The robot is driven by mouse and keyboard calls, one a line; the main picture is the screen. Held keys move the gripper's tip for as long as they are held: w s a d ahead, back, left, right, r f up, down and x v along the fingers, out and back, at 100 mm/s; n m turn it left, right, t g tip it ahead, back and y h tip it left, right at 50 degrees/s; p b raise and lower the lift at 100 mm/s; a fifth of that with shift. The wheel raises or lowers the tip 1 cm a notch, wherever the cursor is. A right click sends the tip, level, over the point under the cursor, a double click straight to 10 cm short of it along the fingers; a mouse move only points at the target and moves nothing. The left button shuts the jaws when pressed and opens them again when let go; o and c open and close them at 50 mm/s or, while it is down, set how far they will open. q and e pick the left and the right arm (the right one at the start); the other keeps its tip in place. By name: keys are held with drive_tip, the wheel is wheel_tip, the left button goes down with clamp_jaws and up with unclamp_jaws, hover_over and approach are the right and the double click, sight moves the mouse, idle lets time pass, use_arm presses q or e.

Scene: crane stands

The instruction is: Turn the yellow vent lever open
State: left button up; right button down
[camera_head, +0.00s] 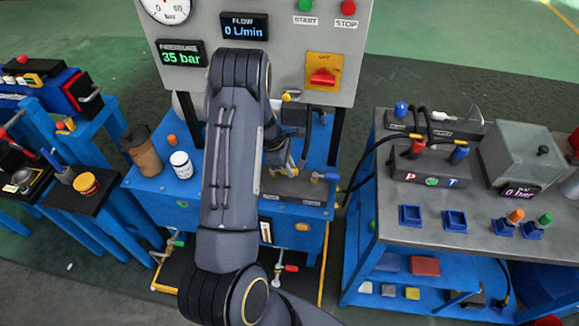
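A blue-handled lever (325,177) is right of the gripper. The control panel (290,55) shows 35 bar and 0 L/min and has a red switch (323,77). A white jar (181,165) and brown bottle (142,150) stand left. A second bench (470,190) stands right.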

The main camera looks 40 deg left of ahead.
use_arm(q)
clamp_jaws()
drive_tip(key=m, duration=0.1)
drive_tip(key=s+m+g+b, duration=0.1)
drive_tip(key=m, duration=0.1)
drive_tip(key=s+m, duration=0.1)
drive_tip(key=shift+d+m+g, duration=0.3)
drive_tip(key=shift+g, duration=0.1)
drive_tip(key=m, duration=0.1)
drive_tip(key=s+m+g+b, duration=0.1)
drive_tip(key=shift+s+m, duration=0.25)
drive_tip(key=shift+m, duration=0.15)
drive_tip(key=m, duration=0.1)
drive_tip(key=s+m+g, duration=0.1)
drive_tip(key=shift+s+a+m+b, duration=0.15)
drive_tip(key=shift+a+m+b, duration=0.05)
drive_tip(key=shift+m+b, duration=0.1)
drive_tip(key=s+m, duration=0.1)
drive_tip(key=m, duration=0.1)
drive_tip(key=a+m+g, duration=0.1)
drive_tip(key=m, duration=0.1)
drive_tip(key=shift+s+y+b, duration=0.4)
drive_tip(key=shift+s+a+m+g+y, duration=0.3)
drive_tip(key=shift+a+m, duration=0.1)
drive_tip(key=shift+m, duration=0.6)
drive_tip(key=shift+s+a+m+g+y, duration=0.2)
drive_tip(key=shift+a+m+g, duration=0.15)
drive_tip(key=shift+m, duration=0.65)
drive_tip(key=o, duration=0.8)
unclamp_jaws()
